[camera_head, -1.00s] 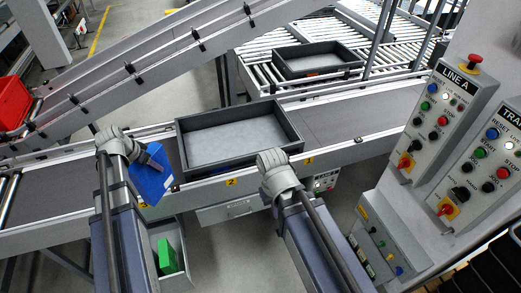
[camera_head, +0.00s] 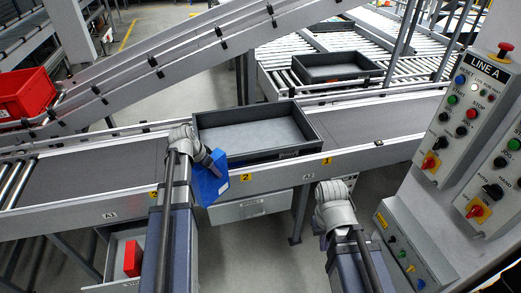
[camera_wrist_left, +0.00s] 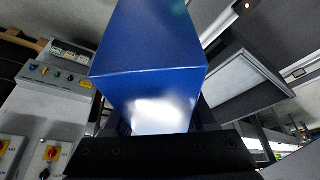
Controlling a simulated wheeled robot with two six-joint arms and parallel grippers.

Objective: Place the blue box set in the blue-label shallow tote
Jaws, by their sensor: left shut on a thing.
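The blue box set (camera_head: 210,178) is held tilted by my left gripper (camera_head: 212,163), at the near left corner of a black-walled shallow tote (camera_head: 275,155) on the grey conveyor. The box overlaps the conveyor's front side in the head view. In the left wrist view the box (camera_wrist_left: 150,50) fills the middle, and the tote (camera_wrist_left: 243,100) shows to its right. No blue label is visible on the tote, which looks empty. My right gripper (camera_head: 333,190) hangs in front of the conveyor, apart from the tote; its fingers are hidden.
Another dark tote (camera_head: 338,67) sits on the rollers behind. A red crate (camera_head: 25,95) is at the far left. A control panel (camera_head: 470,110) stands at the right. Below the conveyor, a bin (camera_head: 108,285) holds a red box (camera_head: 132,258). The belt left of the tote is clear.

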